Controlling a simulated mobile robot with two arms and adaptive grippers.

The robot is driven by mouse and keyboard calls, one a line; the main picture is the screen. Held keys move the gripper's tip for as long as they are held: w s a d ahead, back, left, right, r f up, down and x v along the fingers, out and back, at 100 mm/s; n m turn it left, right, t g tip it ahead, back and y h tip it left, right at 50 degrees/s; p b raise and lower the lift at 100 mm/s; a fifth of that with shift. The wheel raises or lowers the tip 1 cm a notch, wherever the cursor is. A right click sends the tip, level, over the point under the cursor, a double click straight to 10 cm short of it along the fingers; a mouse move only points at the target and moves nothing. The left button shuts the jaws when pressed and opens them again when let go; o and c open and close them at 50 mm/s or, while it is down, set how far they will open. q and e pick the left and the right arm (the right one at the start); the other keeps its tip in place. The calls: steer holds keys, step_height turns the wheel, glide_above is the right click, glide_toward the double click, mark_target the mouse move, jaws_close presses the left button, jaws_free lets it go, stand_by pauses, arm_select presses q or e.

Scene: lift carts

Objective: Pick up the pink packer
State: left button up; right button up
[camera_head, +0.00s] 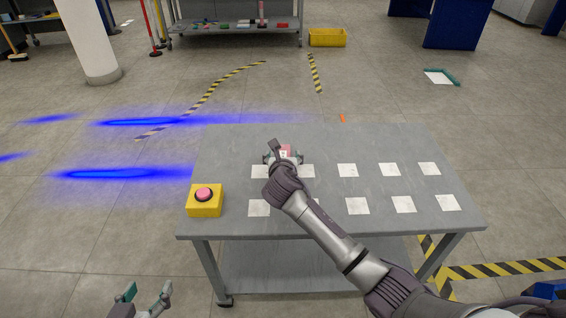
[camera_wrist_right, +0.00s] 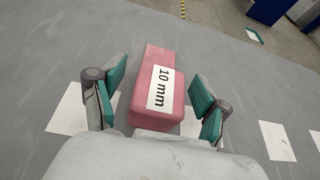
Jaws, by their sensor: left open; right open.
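The pink packer (camera_wrist_right: 158,88) is a block with a white "10 mm" label. In the head view the packer (camera_head: 286,149) shows at the far left part of the grey cart top, partly hidden by my right gripper (camera_head: 284,158). The right gripper is open around it. My left gripper (camera_head: 146,298) is open and empty, low in front of the cart at the lower left.
The grey cart (camera_head: 235,150) carries white squares (camera_head: 357,205) in two rows. A yellow box with a pink button (camera_head: 204,205) sits at its left front corner. A shelf (camera_head: 235,35) and yellow bin (camera_head: 327,37) stand behind. Floor around the cart is mostly clear.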

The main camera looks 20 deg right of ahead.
arm_select(q)
steer(key=shift+w+d+r, duration=0.1)
steer(key=shift+w+r, duration=0.15)
steer(key=shift+r, duration=0.1)
arm_select(e)
steer(key=shift+w, duration=0.15)
steer(key=c, duration=1.3)
arm_select(q)
steer(key=shift+s+f, duration=0.1)
arm_select(e)
steer(key=shift+r, duration=0.1)
